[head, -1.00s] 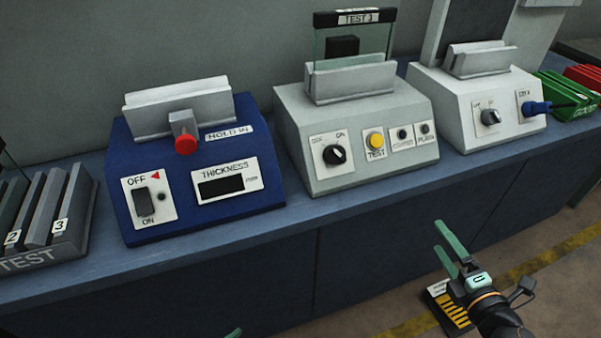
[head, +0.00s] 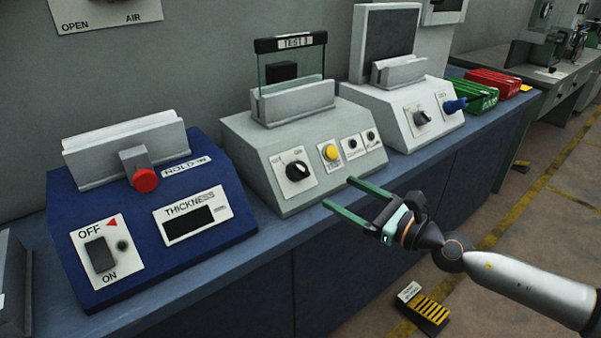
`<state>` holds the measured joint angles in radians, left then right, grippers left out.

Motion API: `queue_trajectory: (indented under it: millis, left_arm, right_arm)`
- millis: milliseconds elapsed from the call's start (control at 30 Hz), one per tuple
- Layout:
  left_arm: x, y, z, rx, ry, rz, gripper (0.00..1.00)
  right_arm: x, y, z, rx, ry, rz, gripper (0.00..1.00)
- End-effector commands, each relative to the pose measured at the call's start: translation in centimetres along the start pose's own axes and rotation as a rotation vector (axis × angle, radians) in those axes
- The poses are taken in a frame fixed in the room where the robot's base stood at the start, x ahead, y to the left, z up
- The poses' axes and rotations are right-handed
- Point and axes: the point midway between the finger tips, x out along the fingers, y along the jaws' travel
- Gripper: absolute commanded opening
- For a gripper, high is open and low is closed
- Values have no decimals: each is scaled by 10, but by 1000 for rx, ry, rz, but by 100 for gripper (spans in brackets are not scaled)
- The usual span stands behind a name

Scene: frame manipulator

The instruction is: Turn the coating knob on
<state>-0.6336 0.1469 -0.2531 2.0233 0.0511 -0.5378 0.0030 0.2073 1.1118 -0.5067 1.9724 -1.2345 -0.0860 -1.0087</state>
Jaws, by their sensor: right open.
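A black round knob (head: 298,171) sits on a white plate on the sloped front of the middle grey machine (head: 262,152). Its plate has small lettering, hard to read here, and its pointer direction is hard to tell. Beside it are a yellow TEST button (head: 330,152) and two small dark lights (head: 361,141) with tiny labels. My right gripper (head: 338,193) is open and empty, its two green fingers pointing left. It is in front of the middle machine, to the lower right of the knob and apart from it. My left gripper is out of view.
A blue THICKNESS machine (head: 150,268) with a red button and an OFF/ON switch stands to the left. A white machine (head: 395,115) with a dark knob and a blue plug stands to the right. Green (head: 473,97) and red (head: 499,82) racks lie beyond it. The blue bench edge is clear.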

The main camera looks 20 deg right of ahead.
Motion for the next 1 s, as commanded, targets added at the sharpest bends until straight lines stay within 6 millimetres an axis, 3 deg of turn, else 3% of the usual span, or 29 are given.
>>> queue_trajectory:
  millis: [233, 600, 1000]
  left_arm:
    - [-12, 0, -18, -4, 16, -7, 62]
    - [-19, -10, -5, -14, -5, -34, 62]
    - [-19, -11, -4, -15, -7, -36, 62]
  right_arm:
    - [39, 0, 7, 3, -6, 1, 85]
    - [99, 1, 2, 4, -3, 1, 85]
    - [112, 2, 1, 2, 0, 3, 85]
